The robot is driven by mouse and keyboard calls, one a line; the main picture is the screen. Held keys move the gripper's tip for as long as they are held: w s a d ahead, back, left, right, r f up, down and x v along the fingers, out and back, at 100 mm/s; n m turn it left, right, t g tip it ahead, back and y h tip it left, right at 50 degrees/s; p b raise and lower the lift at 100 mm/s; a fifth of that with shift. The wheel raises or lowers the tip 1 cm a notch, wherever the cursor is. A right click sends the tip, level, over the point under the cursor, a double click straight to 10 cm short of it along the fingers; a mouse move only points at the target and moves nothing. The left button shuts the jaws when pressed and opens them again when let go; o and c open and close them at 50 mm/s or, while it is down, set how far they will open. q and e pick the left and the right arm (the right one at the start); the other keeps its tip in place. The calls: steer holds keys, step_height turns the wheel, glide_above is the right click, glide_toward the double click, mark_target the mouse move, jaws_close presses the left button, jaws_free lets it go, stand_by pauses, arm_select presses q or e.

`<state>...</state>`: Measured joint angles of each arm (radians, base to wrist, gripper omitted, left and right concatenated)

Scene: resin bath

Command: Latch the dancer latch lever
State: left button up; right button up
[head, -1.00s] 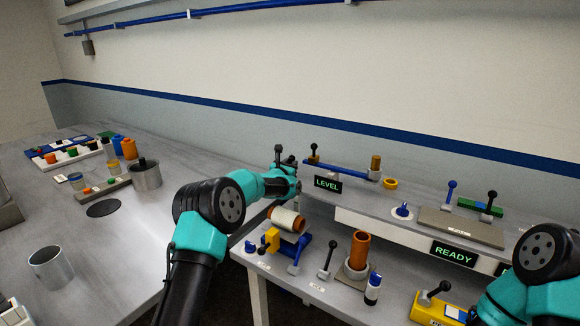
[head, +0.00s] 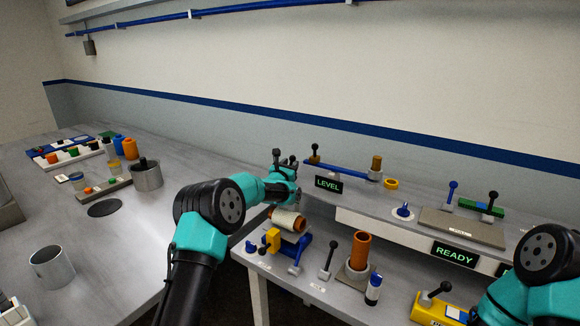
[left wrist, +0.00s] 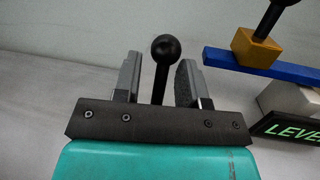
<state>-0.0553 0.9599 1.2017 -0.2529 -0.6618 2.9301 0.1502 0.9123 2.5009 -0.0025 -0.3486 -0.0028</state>
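A black ball-topped lever (left wrist: 162,62) stands upright between the two fingers of my left gripper (left wrist: 157,80) in the left wrist view. The fingers are open, with a gap on each side of the lever; its base is hidden behind the gripper. No label shows which lever it is. In the head view my left gripper (head: 285,163) is at the left end of the raised shelf, left of the LEVEL sign (head: 327,184). A blue bar (head: 336,170) with an orange block and another black-knobbed lever (head: 314,151) is just right of it. My right gripper is out of view.
Below my left gripper are a white roll (head: 288,219) and a blue stand. An orange cylinder (head: 359,250) and a black-knobbed lever (head: 328,258) stand on the lower shelf. The READY sign (head: 454,254) is at right. A metal cup (head: 50,266) stands on the left table.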

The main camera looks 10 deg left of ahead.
arm_select(q)
steer(key=shift+s, duration=0.15)
steer(key=v, duration=1.7)
steer(key=shift+a, duration=0.1)
steer(key=shift+w+r+g, duration=0.15)
steer(key=shift+r+g, duration=0.2)
steer(key=shift+r, duration=0.25)
steer(key=shift+w+r+g, duration=0.15)
steer(key=shift+r+g, duration=0.2)
steer(key=shift+r, duration=0.2)
steer(key=shift+w, duration=0.1)
steer(key=w+d, duration=0.1)
steer(key=w, duration=0.4)
steer(key=w+d, duration=0.1)
steer(key=w, duration=0.5)
steer(key=w+d, duration=0.1)
steer(key=w, duration=0.5)
steer(key=shift+d, duration=0.2)
steer(key=shift+c, duration=0.5)
